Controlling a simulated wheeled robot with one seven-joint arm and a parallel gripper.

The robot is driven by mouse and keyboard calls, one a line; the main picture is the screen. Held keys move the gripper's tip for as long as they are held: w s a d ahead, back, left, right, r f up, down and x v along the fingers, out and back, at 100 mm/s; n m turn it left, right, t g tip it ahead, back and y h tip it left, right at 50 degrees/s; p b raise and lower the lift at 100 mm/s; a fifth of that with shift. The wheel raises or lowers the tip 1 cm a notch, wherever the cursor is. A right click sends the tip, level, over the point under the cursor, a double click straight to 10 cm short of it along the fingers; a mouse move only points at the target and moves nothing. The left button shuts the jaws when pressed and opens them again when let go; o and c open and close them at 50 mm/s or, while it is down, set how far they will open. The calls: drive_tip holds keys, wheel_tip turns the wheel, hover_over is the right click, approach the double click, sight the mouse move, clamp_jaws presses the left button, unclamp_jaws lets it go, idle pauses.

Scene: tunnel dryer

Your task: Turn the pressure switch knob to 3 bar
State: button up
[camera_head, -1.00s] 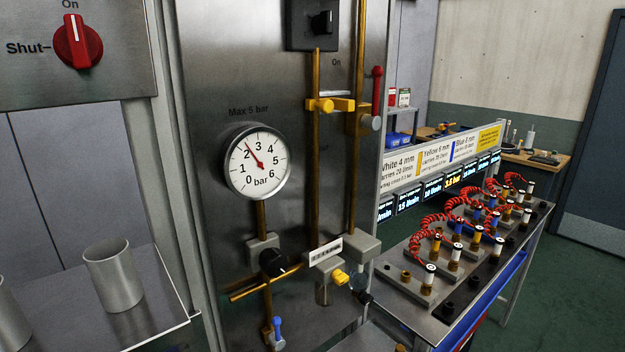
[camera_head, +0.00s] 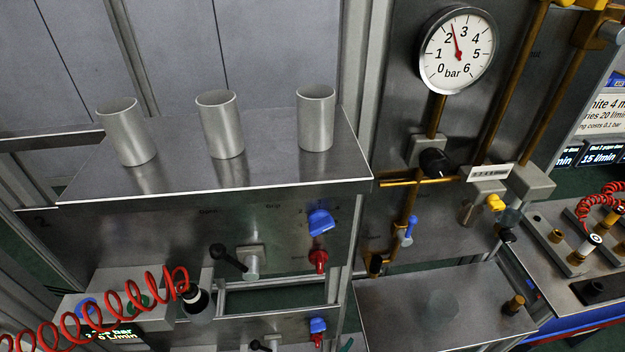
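No label reading "pressure switch" can be made out, so I cannot tell which knob it is. A round white pressure gauge (camera_head: 457,50), marked 0 to 6 bar, hangs on the steel panel; its red needle points between 2 and 3. Below it a black round knob (camera_head: 433,162) sits on the brass pipework. On the panel under the shelf at centre is a blue knob (camera_head: 320,222) with small marks around it, too small to read surely. A red knob (camera_head: 318,259) is just below it. My gripper is not in view.
Three grey metal cups (camera_head: 221,125) stand on a steel shelf (camera_head: 270,176). A black-ended lever (camera_head: 228,257) juts out below it. A coiled red hose (camera_head: 110,305) crosses the lower left. A low steel ledge (camera_head: 400,305) lies at lower right, mostly clear.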

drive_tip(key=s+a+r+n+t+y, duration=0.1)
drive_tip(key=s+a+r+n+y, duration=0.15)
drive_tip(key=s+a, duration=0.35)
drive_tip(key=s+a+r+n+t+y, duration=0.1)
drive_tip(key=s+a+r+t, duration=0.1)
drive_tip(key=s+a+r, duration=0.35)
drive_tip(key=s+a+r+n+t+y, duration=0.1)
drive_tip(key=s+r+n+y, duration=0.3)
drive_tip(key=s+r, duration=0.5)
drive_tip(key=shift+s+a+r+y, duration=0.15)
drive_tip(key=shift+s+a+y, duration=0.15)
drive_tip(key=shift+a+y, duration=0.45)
